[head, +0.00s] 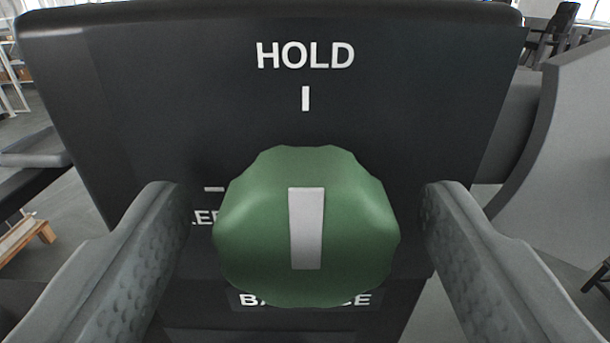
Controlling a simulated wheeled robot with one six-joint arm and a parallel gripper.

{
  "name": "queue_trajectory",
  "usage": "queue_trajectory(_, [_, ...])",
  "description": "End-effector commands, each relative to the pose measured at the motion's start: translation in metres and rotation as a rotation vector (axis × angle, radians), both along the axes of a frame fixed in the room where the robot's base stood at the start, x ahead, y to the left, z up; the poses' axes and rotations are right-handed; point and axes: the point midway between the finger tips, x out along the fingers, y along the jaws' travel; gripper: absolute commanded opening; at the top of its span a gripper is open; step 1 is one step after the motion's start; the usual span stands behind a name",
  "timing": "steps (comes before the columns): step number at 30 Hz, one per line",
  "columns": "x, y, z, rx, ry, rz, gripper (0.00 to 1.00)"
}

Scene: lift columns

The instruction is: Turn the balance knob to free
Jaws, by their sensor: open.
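The balance knob (345,245) is green and lobed, with a pale stripe on its face. The stripe stands upright, in line with the white tick under the word HOLD on the black panel (180,100). A label below the knob is partly hidden and reads as BALANCE. To the left, a white tick and a label ending in or containing "EE" are partly covered by the knob and a finger. No free label is readable. My gripper (303,215) is open, with one finger on each side of the knob and a visible gap on both sides.
A large grey curved part (560,150) stands right of the panel. A small wooden pallet or stand (28,238) lies on the floor at the far left. A dark chair (555,30) shows at the top right.

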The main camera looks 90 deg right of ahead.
Motion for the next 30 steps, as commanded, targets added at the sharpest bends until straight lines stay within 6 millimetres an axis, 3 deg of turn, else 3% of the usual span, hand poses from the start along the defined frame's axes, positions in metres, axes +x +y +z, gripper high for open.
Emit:
queue_trajectory(10, [0.0001,-0.0028,0.0000,0.000,0.000,0.000,0.67])
queue_trajectory(16, [0.0001,-0.0026,0.0000,0.000,0.000,0.000,0.28])
queue_trajectory(17, [0.0001,-0.0026,0.0000,0.000,0.000,0.000,0.26])
queue_trajectory(30, [0.0007,-0.0025,0.0001,-0.003,0.094,0.000,0.26])
